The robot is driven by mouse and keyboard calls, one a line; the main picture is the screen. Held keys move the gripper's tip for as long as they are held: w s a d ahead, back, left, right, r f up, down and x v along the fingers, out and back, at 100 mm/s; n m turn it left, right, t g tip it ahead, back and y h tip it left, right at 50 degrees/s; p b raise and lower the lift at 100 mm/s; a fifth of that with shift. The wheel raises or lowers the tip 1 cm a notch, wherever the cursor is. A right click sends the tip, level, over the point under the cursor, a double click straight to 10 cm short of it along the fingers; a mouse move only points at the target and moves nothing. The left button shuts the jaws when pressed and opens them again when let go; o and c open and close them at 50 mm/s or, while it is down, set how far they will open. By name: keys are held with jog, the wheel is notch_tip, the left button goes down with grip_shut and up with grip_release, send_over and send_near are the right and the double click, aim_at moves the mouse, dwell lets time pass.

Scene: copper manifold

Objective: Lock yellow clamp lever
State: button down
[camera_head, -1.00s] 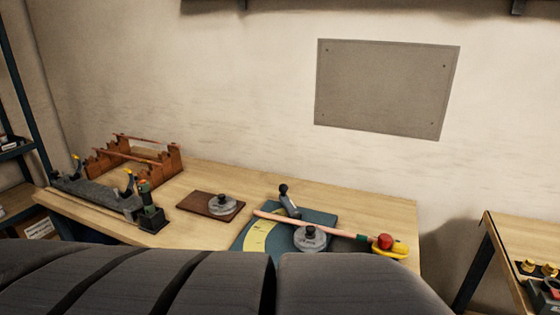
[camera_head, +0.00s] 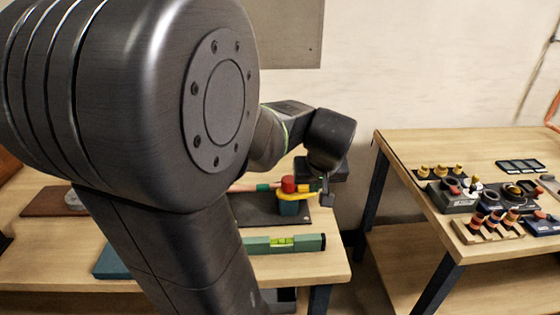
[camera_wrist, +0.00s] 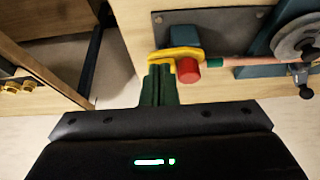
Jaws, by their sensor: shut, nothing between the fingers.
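The yellow clamp lever (camera_head: 300,195) sits on a small teal block (camera_head: 292,208) with a red knob (camera_head: 288,184) on top, near the right end of the workbench. In the wrist view the lever (camera_wrist: 175,53) curves around the red knob (camera_wrist: 188,71), beside the copper pipe (camera_wrist: 232,62). My gripper (camera_head: 327,198) is shut and empty, close to the lever's right end. In the wrist view its closed fingers (camera_wrist: 160,72) appear at or against the yellow lever; actual contact is hard to tell. My arm hides much of the bench.
A green level (camera_head: 284,243) lies along the bench's front. A second table (camera_head: 410,160) at right holds several knobs and fittings, with a gap between the tables. In the wrist view a round grey clamp (camera_wrist: 295,38) stands along the pipe at right.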

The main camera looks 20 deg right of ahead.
aim_at(305, 193)
jog(key=w+f, duration=0.2)
jog(key=w+d+f+p, duration=0.1)
jog(key=w+f, duration=0.1)
jog(key=f, duration=0.1)
jog(key=w+f+p, duration=0.1)
jog(key=w+f, duration=0.1)
jog(key=shift+w+d+f, duration=0.2)
jog(key=shift+w+f, duration=0.15)
jog(key=shift+f, duration=0.05)
jog(key=shift+w+d, duration=0.15)
jog(key=shift+w, duration=0.45)
